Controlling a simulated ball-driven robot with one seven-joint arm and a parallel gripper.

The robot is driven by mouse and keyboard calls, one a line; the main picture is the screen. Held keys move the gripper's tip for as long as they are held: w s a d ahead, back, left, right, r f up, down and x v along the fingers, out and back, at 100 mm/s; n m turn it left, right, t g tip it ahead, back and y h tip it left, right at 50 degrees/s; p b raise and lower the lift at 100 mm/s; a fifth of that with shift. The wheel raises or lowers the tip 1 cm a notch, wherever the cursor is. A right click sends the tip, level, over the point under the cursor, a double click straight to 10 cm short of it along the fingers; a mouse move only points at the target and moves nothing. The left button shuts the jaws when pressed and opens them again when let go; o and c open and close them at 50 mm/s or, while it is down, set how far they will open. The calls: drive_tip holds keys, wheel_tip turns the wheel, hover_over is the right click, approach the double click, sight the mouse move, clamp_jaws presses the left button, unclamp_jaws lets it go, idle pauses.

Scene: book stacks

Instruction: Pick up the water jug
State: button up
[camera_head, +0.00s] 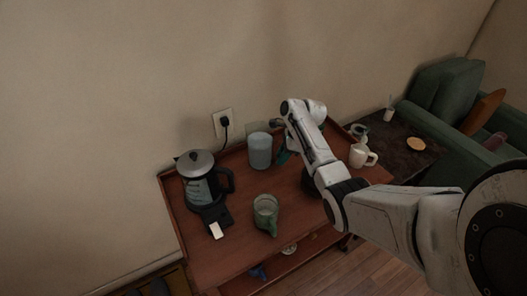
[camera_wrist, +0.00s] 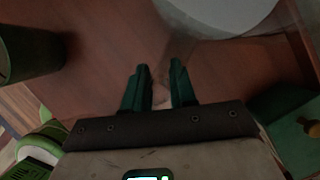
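A pale, translucent cylindrical jug (camera_head: 260,152), which I take to be the water jug, stands upright on the reddish-brown cart (camera_head: 205,262) near the wall. My gripper (camera_head: 283,157) is just right of it, partly hidden by my arm. In the wrist view, a round pale top with clear sides, likely the same jug (camera_wrist: 220,14), is at the top edge, cut off by the frame. The two dark green fingers of my gripper (camera_wrist: 159,66) are apart with nothing between them. They point toward the jug's side, with a small gap visible.
A kettle (camera_head: 197,178) stands left on the cart, and a green glass mug (camera_head: 266,212) in front. A white mug (camera_head: 358,156) is right of my arm. A wall socket (camera_head: 223,123) with a plug is behind. A dark table (camera_head: 400,150) and green armchair (camera_head: 447,95) are at right.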

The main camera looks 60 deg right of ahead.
clamp_jaws()
idle(0.9)
drive_tip(key=shift+r, duration=0.15)
